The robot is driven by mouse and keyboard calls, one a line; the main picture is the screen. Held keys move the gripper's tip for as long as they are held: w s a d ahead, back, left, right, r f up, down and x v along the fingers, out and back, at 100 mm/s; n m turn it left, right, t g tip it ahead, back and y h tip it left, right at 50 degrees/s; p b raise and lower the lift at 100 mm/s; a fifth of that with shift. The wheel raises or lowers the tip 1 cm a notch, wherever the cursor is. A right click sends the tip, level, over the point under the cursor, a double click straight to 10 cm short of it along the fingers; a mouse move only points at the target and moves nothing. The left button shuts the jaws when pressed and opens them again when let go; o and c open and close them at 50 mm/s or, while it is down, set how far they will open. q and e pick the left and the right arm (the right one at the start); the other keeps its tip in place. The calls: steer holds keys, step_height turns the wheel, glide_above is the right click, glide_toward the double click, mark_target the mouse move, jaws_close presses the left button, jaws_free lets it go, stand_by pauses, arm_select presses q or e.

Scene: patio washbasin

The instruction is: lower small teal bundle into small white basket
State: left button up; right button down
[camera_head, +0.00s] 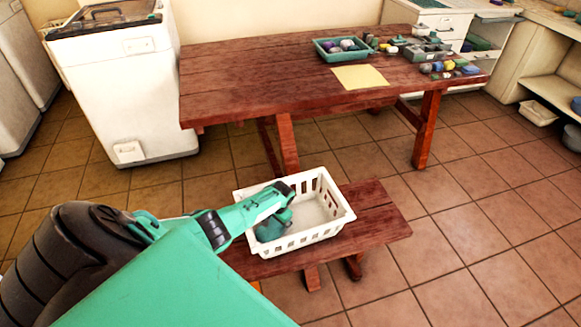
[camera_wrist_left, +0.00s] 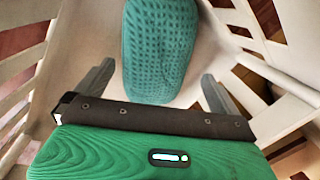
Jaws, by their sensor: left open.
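The small white basket (camera_head: 335,216), with slotted walls, stands on a low wooden bench. My left gripper (camera_head: 275,218) reaches down into its left part. In the left wrist view, the teal bundle (camera_wrist_left: 160,45) is rounded with a dimpled surface and lies inside the basket on its pale floor (camera_wrist_left: 100,35). The open fingers of my left gripper (camera_wrist_left: 157,75) stand on either side of the bundle, with gaps between them and it. In the head view, my arm and gripper hide most of the bundle. My right gripper is out of view.
The bench (camera_head: 375,205) has bare wood right of the basket. Behind it stands a larger wooden table (camera_head: 235,75) with a teal tray (camera_head: 325,53), a yellow cloth (camera_head: 360,77) and several small items. A white washing machine (camera_head: 120,95) stands behind left. Tiled floor is clear at right.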

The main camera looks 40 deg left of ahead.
arm_select(q)
steer(key=shift+r, duration=0.15)
steer(key=p+v, duration=0.2)
steer(key=v, duration=1.1)
steer(key=shift+r+p, duration=0.25)
steer(key=shift+p, duration=0.15)
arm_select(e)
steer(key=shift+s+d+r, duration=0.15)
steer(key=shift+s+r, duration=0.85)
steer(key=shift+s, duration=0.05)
arm_select(q)
steer(key=shift+d, duration=0.1)
